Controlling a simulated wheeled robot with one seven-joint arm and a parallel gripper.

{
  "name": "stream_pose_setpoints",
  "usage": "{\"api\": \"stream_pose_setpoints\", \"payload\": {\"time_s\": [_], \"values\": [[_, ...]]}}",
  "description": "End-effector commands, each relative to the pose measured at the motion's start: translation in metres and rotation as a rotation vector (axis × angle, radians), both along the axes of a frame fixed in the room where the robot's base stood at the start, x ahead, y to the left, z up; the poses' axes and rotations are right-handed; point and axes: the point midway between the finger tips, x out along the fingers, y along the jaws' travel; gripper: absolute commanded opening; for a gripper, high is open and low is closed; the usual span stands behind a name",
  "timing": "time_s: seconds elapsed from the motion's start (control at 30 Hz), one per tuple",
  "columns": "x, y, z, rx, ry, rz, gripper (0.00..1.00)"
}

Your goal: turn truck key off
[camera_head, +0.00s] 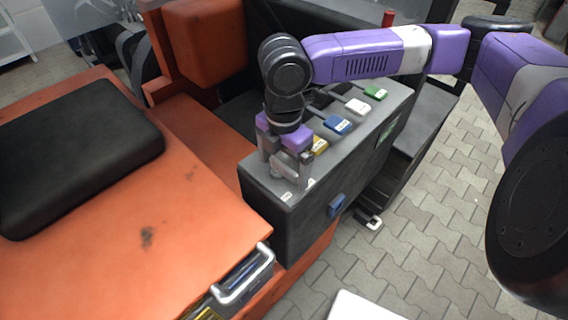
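The truck is orange with a black seat (75,160) at the left. Its dark grey console (290,225) stands right of the seat. My gripper (282,178) points down at the near left end of the console's top, beside small white labels (287,196). The purple gripper body and grey fingers cover that spot. I cannot make out the key; it may be hidden by the gripper. Whether the fingers are open or shut on something is too small to tell.
Behind my gripper, the console top carries levers with yellow (319,146), blue (338,125), white (358,106) and green (375,93) knobs. A blue part (336,205) sits on the console's side. Paved floor (430,240) lies open at the right.

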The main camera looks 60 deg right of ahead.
Motion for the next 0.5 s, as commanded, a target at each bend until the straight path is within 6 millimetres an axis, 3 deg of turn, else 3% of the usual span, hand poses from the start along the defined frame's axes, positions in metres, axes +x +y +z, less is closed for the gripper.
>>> {"api": "stream_pose_setpoints", "payload": {"time_s": [0.33,0.5], "values": [[0.0,-0.001,0.002,-0.002,0.001,-0.002,0.99],[0.001,-0.001,0.019,-0.002,-0.003,-0.001,0.99]]}}
